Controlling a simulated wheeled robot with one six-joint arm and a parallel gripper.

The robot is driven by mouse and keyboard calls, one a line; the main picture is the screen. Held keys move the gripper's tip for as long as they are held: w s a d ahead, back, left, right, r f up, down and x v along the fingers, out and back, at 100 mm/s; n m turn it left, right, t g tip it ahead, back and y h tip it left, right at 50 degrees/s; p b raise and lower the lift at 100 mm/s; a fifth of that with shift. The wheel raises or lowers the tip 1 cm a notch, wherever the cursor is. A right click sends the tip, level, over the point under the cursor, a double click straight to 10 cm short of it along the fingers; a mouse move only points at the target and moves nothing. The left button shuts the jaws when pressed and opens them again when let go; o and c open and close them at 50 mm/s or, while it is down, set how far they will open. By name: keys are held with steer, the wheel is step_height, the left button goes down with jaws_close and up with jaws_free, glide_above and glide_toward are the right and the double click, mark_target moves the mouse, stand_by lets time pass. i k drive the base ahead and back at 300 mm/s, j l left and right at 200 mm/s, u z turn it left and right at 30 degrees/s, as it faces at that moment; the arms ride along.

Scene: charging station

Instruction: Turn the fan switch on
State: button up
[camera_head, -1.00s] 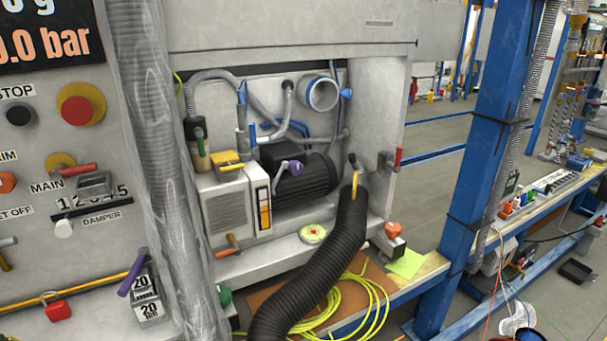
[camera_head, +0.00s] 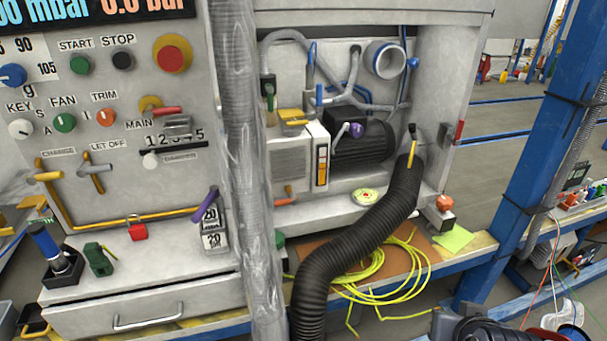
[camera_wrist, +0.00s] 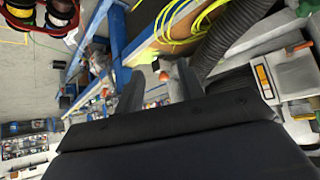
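The fan switch (camera_head: 64,122) is a round green knob with a pale pointer mark, under the label FAN on the grey panel at the left of the head view. Its exact setting is too small to tell. My gripper (camera_wrist: 158,85) shows in the wrist view with its two dark fingers apart and nothing between them. It is far from the panel and faces the yellow cable and bench edge. The wrist view does not show the fan switch.
The white key knob (camera_head: 20,128) and orange trim knob (camera_head: 105,117) flank the fan switch. A clear vertical hose (camera_head: 238,150) and a thick black hose (camera_head: 365,220) stand to the right.

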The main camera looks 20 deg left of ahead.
mark_target(63, 123)
steer(key=u, duration=1.9)
